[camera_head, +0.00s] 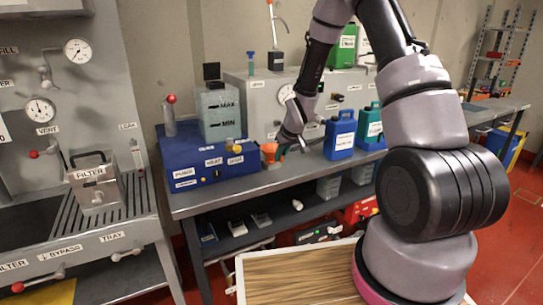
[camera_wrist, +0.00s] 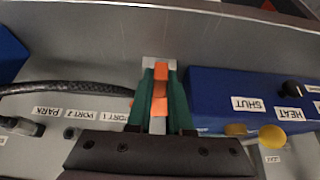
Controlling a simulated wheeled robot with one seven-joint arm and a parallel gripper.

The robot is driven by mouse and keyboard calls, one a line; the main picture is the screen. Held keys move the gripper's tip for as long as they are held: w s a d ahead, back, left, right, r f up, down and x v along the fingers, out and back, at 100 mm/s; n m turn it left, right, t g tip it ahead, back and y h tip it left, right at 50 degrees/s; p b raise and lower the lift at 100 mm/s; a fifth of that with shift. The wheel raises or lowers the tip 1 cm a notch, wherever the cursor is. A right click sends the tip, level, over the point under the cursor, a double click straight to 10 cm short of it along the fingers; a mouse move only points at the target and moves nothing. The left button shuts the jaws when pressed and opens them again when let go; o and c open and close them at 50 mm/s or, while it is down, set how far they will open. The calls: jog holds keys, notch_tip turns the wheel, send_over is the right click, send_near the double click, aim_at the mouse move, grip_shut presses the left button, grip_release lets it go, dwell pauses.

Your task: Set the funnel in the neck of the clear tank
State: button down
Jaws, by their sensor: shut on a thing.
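The clear tank (camera_head: 220,122), greyish and marked MAX and MIN, stands upright on a blue unit (camera_head: 190,150). A black piece (camera_head: 211,72) shows at its top; I cannot make out the neck opening. The tank is not in the wrist view.
The blue unit's front (camera_wrist: 245,95) with yellow knobs is close beside my gripper. A black hose (camera_wrist: 70,90) and PORT and PARK labels lie on the other side. Blue jugs (camera_head: 340,135) stand right on the bench. A FILTER box (camera_head: 95,183) stands on the left station.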

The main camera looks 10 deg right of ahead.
jog(key=shift+r, duration=1.9)
